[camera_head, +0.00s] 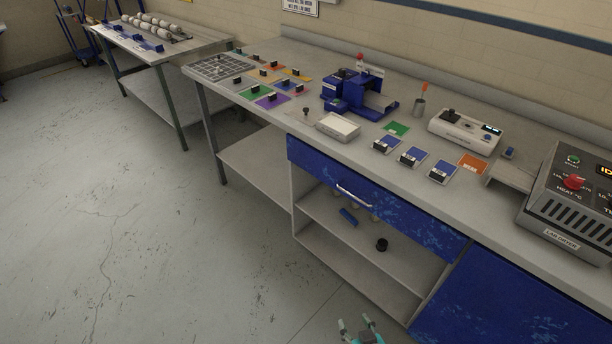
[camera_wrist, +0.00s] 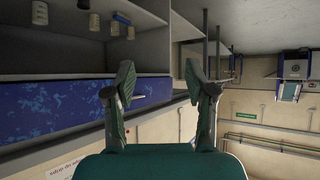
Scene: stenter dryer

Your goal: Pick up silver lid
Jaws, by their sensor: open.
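I cannot pick out a silver lid with certainty in either view. On the open shelf under the blue drawer, in the head view, lie a small dark round piece (camera_head: 381,245) and a small blue piece (camera_head: 348,216). Pale jar-like pieces stand behind them, partly hidden by the drawer. In the wrist view several pale cylindrical pieces (camera_wrist: 40,13) show at the top left, by the shelf. My gripper (camera_head: 355,322) is low in front of the bench at the bottom edge of the head view. In the wrist view my gripper (camera_wrist: 159,78) has its fingers wide apart with nothing between them.
The blue drawer front (camera_head: 375,205) with its handle overhangs the shelf (camera_head: 365,255). Floor at left is clear.

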